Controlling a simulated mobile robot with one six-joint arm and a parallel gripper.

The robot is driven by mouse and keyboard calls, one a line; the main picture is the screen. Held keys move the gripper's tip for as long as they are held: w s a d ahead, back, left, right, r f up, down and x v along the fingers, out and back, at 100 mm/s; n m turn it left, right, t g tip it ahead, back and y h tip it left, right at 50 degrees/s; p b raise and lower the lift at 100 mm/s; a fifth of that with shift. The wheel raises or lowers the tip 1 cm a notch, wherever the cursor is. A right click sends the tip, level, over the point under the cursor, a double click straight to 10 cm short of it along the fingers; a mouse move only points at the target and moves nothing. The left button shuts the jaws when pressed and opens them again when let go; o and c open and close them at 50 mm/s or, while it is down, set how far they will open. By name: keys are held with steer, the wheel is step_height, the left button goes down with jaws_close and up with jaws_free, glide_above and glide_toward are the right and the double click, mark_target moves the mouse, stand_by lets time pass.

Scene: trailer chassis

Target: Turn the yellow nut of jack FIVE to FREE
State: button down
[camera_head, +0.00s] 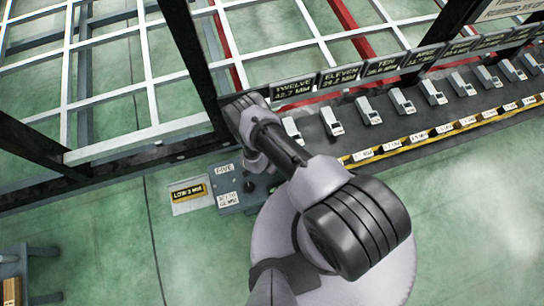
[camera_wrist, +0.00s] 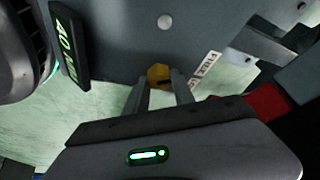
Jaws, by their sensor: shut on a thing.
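The yellow nut (camera_wrist: 158,73) shows in the wrist view, on the underside of a grey metal part. My gripper (camera_wrist: 161,84) has one finger on each side of it and is shut on it. A white label (camera_wrist: 205,69) with dark lettering is just right of the nut, tilted; I cannot read it surely. In the head view my arm covers the gripper and the nut.
A dark plaque with green lettering (camera_wrist: 69,45) hangs left of the nut. A row of grey jack controls (camera_head: 398,102) runs right behind a yellow-black strip. Green floor (camera_head: 110,240) is open at lower left.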

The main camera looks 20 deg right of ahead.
steer(key=shift+s+d+r+n+t+p, duration=0.1)
steer(key=shift+r+n+t+p, duration=0.15)
steer(key=shift+n+p, duration=0.35)
steer(key=shift+f+n+t+y+p, duration=0.25)
steer(key=shift+n+t+y+p, duration=0.1)
steer(key=shift+n, duration=0.55)
steer(key=c, duration=1.1)
jaws_free()
steer(key=shift+o, duration=0.2)
steer(key=p+v, duration=0.9)
steer(key=v, duration=0.8)
steer(key=shift+r, duration=0.25)
